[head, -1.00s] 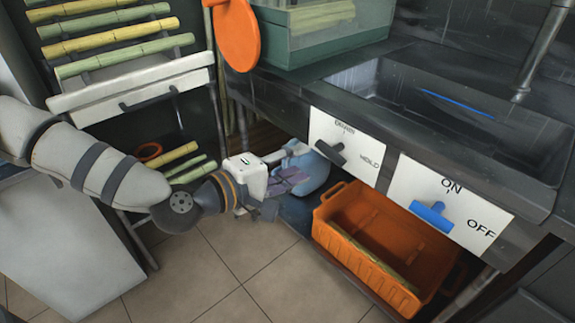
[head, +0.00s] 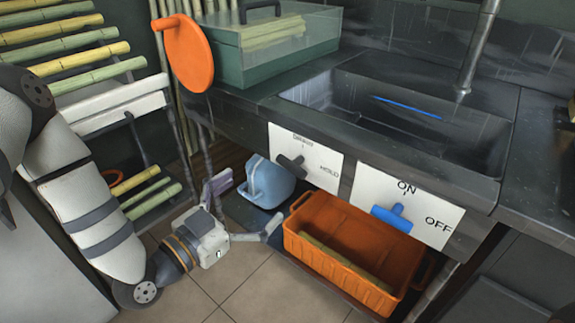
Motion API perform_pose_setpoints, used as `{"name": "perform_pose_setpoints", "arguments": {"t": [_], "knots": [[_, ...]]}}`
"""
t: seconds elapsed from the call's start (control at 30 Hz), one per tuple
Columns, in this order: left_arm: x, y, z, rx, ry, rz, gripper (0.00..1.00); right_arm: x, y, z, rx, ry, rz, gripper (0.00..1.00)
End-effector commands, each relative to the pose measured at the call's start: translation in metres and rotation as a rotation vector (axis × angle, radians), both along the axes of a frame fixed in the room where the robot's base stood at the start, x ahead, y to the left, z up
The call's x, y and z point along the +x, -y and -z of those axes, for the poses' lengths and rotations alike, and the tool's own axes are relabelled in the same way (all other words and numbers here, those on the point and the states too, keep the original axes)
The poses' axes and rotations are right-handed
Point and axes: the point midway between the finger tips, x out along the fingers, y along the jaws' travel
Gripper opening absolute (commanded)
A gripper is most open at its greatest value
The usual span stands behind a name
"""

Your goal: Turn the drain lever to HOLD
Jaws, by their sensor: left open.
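The drain lever (head: 291,165) is a small dark handle on a white plate (head: 325,183) on the front of the sink counter. DRAIN is printed above it and HOLD to its right. The lever appears turned toward DRAIN rather than HOLD. My left gripper (head: 247,206) is below and left of the lever, apart from it. Its fingers are spread wide, one purplish and one grey, with nothing between them. My right gripper is out of view.
A blue jug (head: 268,184) stands below the plate, close beyond the left gripper. An orange crate (head: 335,262) sits under the counter. A blue ON/OFF lever (head: 391,216) is to the right. An orange disc (head: 189,55) hangs at upper left.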

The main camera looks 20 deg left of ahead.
Motion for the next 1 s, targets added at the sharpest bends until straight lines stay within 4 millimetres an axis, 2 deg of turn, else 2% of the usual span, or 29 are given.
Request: {"name": "perform_pose_setpoints", "arguments": {"t": [0.13,0.3,0.5,0.63,0.87,0.9,1.0], "knots": [[0.02,0.008,0.0,0.023,0.018,0.004,0.97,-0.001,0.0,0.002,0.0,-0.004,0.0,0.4],[0.063,0.023,0.001,0.021,0.016,0.002,0.97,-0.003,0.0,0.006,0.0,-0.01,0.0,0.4],[0.1,0.036,0.001,0.019,0.013,0.001,0.97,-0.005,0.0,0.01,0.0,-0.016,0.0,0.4],[0.111,0.04,0.0,0.017,0.012,0.0,0.97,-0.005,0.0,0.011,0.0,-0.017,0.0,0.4],[0.112,0.041,-0.001,0.016,0.01,0.0,0.97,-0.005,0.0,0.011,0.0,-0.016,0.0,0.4],[0.112,0.041,-0.001,0.016,0.01,0.0,0.94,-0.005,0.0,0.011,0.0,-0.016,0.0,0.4],[0.112,0.041,-0.001,0.016,0.01,0.0,0.72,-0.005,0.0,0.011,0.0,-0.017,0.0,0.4]]}}
